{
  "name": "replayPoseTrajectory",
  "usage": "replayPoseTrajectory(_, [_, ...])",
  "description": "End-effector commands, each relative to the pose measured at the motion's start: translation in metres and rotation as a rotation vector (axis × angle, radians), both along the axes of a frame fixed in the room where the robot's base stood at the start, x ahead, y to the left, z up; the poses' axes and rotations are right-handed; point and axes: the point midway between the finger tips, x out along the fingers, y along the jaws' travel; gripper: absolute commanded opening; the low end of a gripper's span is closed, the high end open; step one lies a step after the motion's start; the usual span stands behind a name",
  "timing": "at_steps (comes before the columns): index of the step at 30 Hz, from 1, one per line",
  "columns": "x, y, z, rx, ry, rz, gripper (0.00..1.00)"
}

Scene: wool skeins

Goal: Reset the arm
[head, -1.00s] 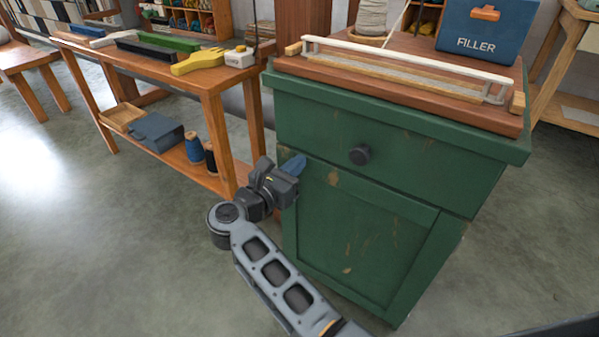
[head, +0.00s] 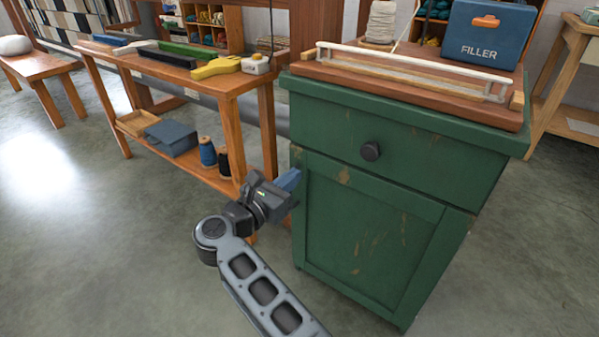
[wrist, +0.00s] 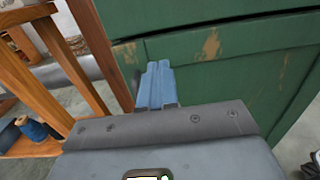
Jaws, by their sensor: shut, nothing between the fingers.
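My arm reaches up from the bottom of the head view, and my gripper (head: 288,180) is in front of the left edge of the green cabinet (head: 375,225). In the wrist view my gripper's blue fingers (wrist: 158,85) lie side by side, closed, with nothing held. They point toward the cabinet (wrist: 215,60), near its left side. I cannot tell how wide the gap between the fingertips and the cabinet is.
A wooden bench (head: 228,85) stands left of the cabinet, with spools (head: 207,152) and a dark blue box (head: 171,137) on its lower shelf. A blue FILLER box (head: 487,35) stands on top.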

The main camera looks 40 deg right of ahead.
Motion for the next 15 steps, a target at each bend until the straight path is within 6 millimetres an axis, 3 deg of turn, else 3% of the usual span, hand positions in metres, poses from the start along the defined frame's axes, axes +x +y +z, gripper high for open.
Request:
replayPoseTrajectory(9, [-0.008,0.051,0.001,0.000,0.002,0.003,0.00])
replayPoseTrajectory(15, [-0.011,0.065,0.000,0.000,0.001,0.001,0.00])
